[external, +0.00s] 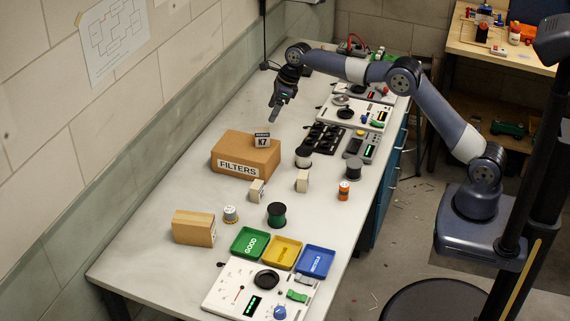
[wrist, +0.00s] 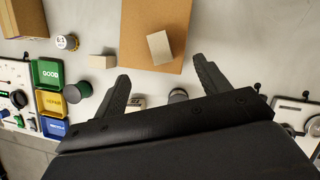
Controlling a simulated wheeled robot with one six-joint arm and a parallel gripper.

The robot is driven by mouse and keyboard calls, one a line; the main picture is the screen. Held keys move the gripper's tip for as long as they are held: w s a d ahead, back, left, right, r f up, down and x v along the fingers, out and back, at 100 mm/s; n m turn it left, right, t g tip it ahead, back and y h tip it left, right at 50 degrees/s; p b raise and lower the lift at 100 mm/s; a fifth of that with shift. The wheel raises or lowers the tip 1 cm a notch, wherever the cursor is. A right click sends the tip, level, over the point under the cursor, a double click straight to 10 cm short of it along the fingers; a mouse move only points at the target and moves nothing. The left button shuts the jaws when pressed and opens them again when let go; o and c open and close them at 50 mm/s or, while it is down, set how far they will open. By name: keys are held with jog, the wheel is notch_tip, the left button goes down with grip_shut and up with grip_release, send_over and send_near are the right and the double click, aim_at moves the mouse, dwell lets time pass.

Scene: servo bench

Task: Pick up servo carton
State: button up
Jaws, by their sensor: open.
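A small carton marked K7 (external: 262,140) stands on top of the brown FILTERS box (external: 238,168); the smaller print on its label is too small to read for sure. In the wrist view a pale carton (wrist: 160,47) shows on the brown box (wrist: 130,40), beyond and between my fingertips. Two other small pale cartons stand on the bench, one near the FILTERS box (external: 257,191) and one to its right (external: 302,181). My gripper (external: 274,116) is open and empty, above and behind the FILTERS box. Its spread fingers also show in the wrist view (wrist: 161,70).
A plain cardboard box (external: 194,228), a small can (external: 230,214) and a dark green spool (external: 276,215) stand nearer the front. Green, yellow and blue trays (external: 316,262) lie there too. Instruments and dark round items line the right side. Bench left of the FILTERS box is clear.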

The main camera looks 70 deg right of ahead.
jog(key=n, duration=0.2)
jog(key=n+b, duration=0.7)
jog(key=n, duration=2.4)
send_near(304, 174)
jog(key=f, duration=0.2)
jog(key=shift+t+h, duration=0.3)
jog(key=shift+h, duration=0.1)
jog(key=shift+a+p+x, duration=0.2)
jog(key=shift+p+x, duration=0.4)
jog(key=shift+x, duration=2.05)
jog(key=shift+a+p+x, duration=0.2)
jog(key=shift+p+x, duration=0.4)
jog(key=shift+x, duration=2.1)
jog(key=shift+c, duration=0.4)
jog(key=c, duration=1)
jog(key=shift+r, duration=0.1)
notch_tip(304, 174, up, 10)
jog(key=shift+f+b, duration=0.1)
jog(key=shift+b, duration=0.65)
jog(key=s+d+m+h, duration=0.2)
jog(key=s+d+m, duration=0.2)
jog(key=s, duration=0.5)
jog(key=shift+s+f+m, duration=0.2)
jog(key=shift+f+m, duration=0.2)
jog(key=shift+m, duration=0.1)
